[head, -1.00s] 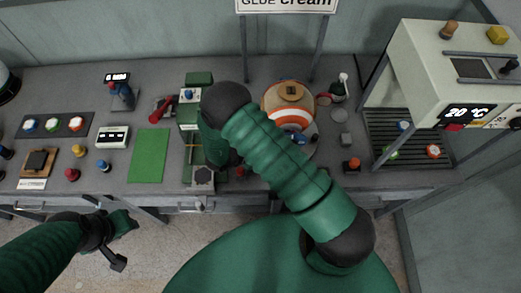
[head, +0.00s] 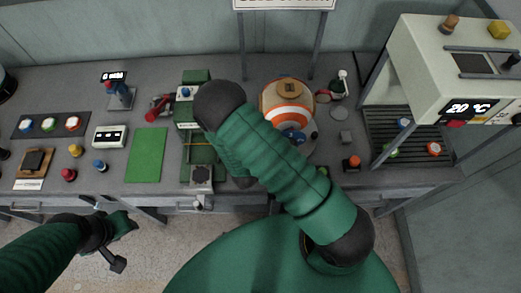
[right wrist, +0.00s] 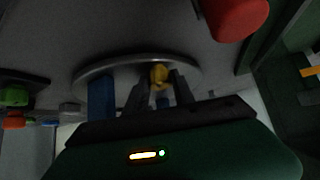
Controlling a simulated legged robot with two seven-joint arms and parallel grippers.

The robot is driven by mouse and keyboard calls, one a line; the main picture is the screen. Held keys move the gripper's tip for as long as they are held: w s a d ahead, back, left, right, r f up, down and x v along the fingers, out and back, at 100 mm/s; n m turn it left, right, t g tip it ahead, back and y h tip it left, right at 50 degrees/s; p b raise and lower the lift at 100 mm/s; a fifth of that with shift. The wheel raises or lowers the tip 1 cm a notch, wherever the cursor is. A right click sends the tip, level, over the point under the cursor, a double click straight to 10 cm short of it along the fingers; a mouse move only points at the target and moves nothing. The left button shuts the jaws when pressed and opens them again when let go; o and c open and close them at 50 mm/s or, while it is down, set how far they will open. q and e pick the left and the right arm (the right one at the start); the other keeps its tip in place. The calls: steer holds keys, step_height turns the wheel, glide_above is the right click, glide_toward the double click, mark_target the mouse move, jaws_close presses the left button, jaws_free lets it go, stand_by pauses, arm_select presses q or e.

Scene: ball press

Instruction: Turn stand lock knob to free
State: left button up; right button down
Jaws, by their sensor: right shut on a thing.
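The orange and white ball (head: 287,100) sits at the back middle of the bench, partly behind my right arm. In the right wrist view a round grey stand plate (right wrist: 90,72) lies ahead of my right gripper (right wrist: 160,85). Its two fingers are closed on a small yellow knob (right wrist: 158,74) in front of the plate. I cannot read which way the knob is turned. In the head view my right arm hides this gripper and the knob. My left gripper (head: 122,243) is empty, fingers spread, in front of the bench edge.
A green mat (head: 147,155) and a green press-like device (head: 200,150) lie left of my right arm. In the right wrist view a red cylinder (right wrist: 236,15) is close at upper right.

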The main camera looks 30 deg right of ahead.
steer(key=shift+n, duration=0.4)
steer(key=c, duration=1.1)
jaws_free()
steer(key=shift+o, duration=0.2)
steer(key=p+v, duration=1)
steer(key=v, duration=0.6)
steer(key=shift+s+r+p, duration=0.2)
steer(key=shift+s+p, duration=0.15)
steer(key=shift+p, duration=0.05)
